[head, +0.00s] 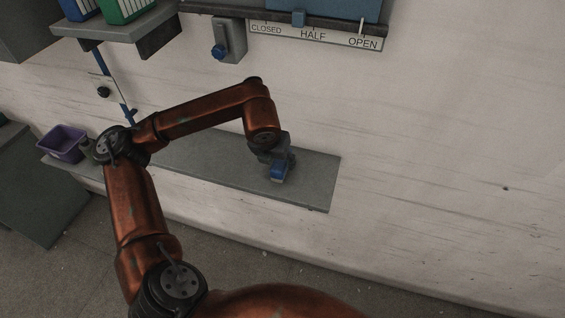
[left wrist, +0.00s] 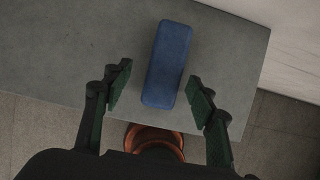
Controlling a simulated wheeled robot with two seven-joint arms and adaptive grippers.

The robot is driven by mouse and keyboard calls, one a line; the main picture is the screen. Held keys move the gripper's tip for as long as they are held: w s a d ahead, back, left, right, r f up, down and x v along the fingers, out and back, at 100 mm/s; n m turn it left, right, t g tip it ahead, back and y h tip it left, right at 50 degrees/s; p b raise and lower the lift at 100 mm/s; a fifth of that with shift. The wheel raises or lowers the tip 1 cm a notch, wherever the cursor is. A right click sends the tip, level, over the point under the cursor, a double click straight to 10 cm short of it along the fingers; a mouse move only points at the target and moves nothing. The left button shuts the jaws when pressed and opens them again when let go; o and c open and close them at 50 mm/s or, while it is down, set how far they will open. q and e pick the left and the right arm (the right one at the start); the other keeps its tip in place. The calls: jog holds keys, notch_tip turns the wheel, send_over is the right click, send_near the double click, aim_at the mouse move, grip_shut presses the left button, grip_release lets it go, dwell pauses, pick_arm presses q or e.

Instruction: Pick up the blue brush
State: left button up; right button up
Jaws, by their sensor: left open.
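The blue brush (head: 278,172) lies on the grey shelf (head: 315,180) near its right end. In the left wrist view the brush (left wrist: 167,62) is a long blue block seen from above. My left gripper (head: 272,158) is over the brush in the head view and partly hides it. In the left wrist view the left gripper's two fingers (left wrist: 158,90) are open, one on each side of the brush's near end, with gaps between fingers and brush. I cannot tell how high the fingertips are above the shelf. My right gripper is not in view.
A purple bin (head: 64,143) stands at the shelf's left end, with a greenish item beside it. A wall box with a blue knob (head: 219,51) and a panel marked CLOSED, HALF, OPEN (head: 314,34) are above. The shelf's right end is clear.

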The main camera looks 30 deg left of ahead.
aim_at(281, 164)
pick_arm(q)
jog(key=shift+w+f+p, duration=0.35)
jog(key=shift+w+f, duration=0.5)
jog(key=shift+f, duration=0.15)
jog(key=shift+x, duration=1.15)
jog(key=shift+f, duration=0.2)
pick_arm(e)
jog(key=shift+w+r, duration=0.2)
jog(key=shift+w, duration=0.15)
pick_arm(q)
jog(key=shift+b, duration=0.4)
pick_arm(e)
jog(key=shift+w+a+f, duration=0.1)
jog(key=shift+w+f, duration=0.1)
pick_arm(q)
jog(key=shift+c, duration=0.2)
jog(key=c, duration=1.3)
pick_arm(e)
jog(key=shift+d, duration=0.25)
